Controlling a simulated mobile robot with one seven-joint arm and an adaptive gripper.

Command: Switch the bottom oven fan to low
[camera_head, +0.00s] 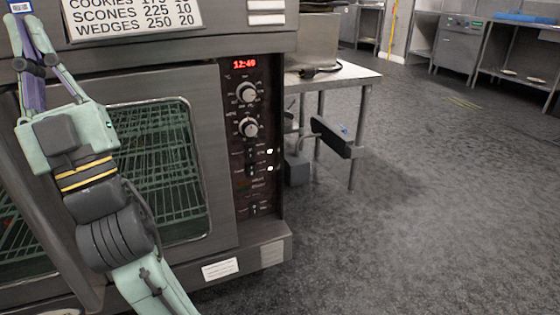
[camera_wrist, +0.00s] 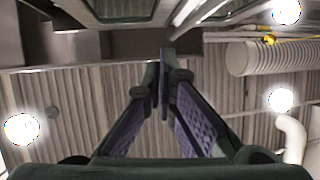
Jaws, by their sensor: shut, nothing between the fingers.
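The oven (camera_head: 215,85) fills the left of the head view, its glass door closed with wire racks behind. A dark control panel (camera_head: 236,130) runs down its right side. It carries a red 12:49 display (camera_head: 244,64), an upper knob (camera_head: 247,92), a lower knob (camera_head: 248,127) and small black switches (camera_head: 251,160). Two small lights glow beside these switches. Another switch (camera_head: 254,208) sits lower down. The labels are too small to read, so I cannot tell the fan switch or its setting. My gripper (camera_head: 24,20) points up in front of the door's left side, left of the panel. In the wrist view its fingers (camera_wrist: 164,62) meet, empty.
A steel table (camera_head: 345,75) stands right of the oven, with a dark bracket-like part (camera_head: 332,136) jutting out below it. Grey floor (camera_head: 430,200) is clear to the right. A price-style sign (camera_head: 130,15) hangs above the door. The wrist view faces the ceiling.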

